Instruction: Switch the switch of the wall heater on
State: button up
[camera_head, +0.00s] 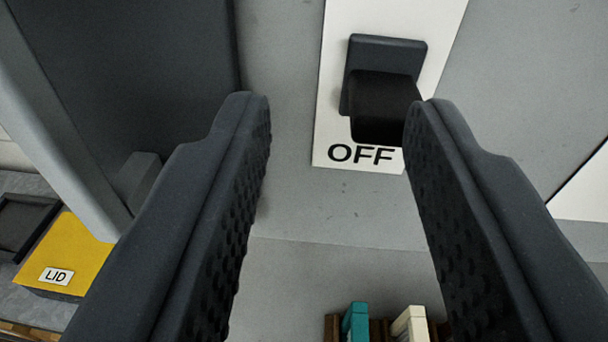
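The heater's switch (385,108) is a black block lever standing out from a dark square base, on a white plate (335,90) on a grey panel. The lever points down, toward the word OFF printed below it on the plate. The top of the plate is cut off by the picture edge. My gripper (333,115) is open, with one dark, studded finger on each side of the picture and nothing between them. The right fingertip overlaps the lever's lower right edge in the picture. I cannot tell whether they touch. The left fingertip is well left of the lever.
A yellow block labelled LID (75,255) lies at the lower left beside a dark tray (22,225). A large dark panel (130,70) stands at the upper left. A teal item (355,322) and a cream item (411,324) stand in a brown holder at the bottom.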

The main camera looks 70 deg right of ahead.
jog(key=shift+s+d+b, duration=0.15)
jog(key=shift+s+b, duration=0.15)
jog(key=shift+s, duration=0.45)
jog(key=w+r+b+v, duration=0.1)
jog(key=b+v, duration=0.2)
jog(key=v, duration=1)
jog(key=shift+a+r, duration=0.2)
jog(key=shift+a, duration=0.05)
dwell(0.6)
jog(key=shift+s+a, duration=0.1)
jog(key=shift+a, duration=0.05)
jog(key=f+v, duration=0.1)
jog(key=v, duration=1.2)
jog(key=shift+a+r+b, duration=0.3)
jog(key=shift+r+b, duration=0.1)
jog(key=shift+r, duration=0.15)
jog(key=shift+d, duration=0.1)
